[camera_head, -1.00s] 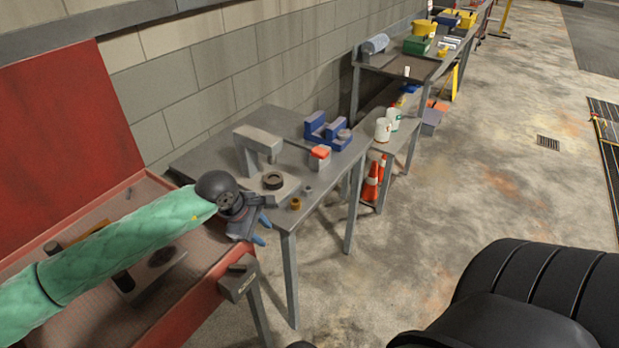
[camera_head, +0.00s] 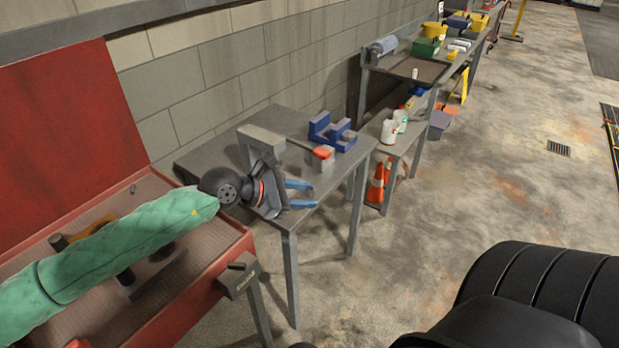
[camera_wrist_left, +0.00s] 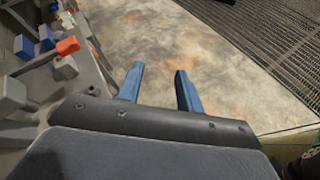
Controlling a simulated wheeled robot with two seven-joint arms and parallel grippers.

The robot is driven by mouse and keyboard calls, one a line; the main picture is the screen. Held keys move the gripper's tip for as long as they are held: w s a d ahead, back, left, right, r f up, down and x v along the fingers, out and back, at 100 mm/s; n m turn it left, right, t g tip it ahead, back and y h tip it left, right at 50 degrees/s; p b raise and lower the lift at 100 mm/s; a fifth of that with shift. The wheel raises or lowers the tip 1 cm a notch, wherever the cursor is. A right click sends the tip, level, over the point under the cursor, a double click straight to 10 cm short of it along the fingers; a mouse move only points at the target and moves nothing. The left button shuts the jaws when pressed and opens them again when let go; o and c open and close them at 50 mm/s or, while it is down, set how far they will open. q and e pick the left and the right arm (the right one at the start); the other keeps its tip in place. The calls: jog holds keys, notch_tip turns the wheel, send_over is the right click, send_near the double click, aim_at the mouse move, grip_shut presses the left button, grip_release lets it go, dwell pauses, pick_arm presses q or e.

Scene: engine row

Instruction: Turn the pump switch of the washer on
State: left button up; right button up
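The washer is the red open basin (camera_head: 208,296) at the left, with its red lid (camera_head: 60,115) raised behind it. A small grey box (camera_head: 239,278) with a dark lever-like part on top sits at the basin's front right corner; it looks like the pump switch. Its on/off position is too small to tell. My left gripper (camera_head: 312,195) is open and empty, above the grey table beside the washer, up and right of the box. In the left wrist view its blue fingers (camera_wrist_left: 160,76) stand apart with bare floor beyond. My right gripper is not in view.
The grey table (camera_head: 290,222) carries a grey stand (camera_head: 262,138), a red-topped block (camera_head: 323,155) and a blue vise-like part (camera_head: 330,132). Orange cones (camera_head: 377,185) stand beyond it. A black ribbed shape (camera_head: 540,290) fills the lower right. The floor (camera_head: 450,205) between is clear.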

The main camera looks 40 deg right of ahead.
pick_arm(q)
jog(key=shift+s+d+r+n+h, duration=0.1)
jog(key=shift+d+r+n+h, duration=0.25)
jog(key=shift+r, duration=0.45)
jog(key=shift+s+d+r+n+h, duration=0.1)
jog(key=shift+r+n+h, duration=0.1)
jog(key=shift+r+h, duration=0.45)
jog(key=shift+s+d+r+n+h, duration=0.1)
jog(key=shift+d+r+n+h, duration=0.15)
jog(key=shift+r, duration=0.75)
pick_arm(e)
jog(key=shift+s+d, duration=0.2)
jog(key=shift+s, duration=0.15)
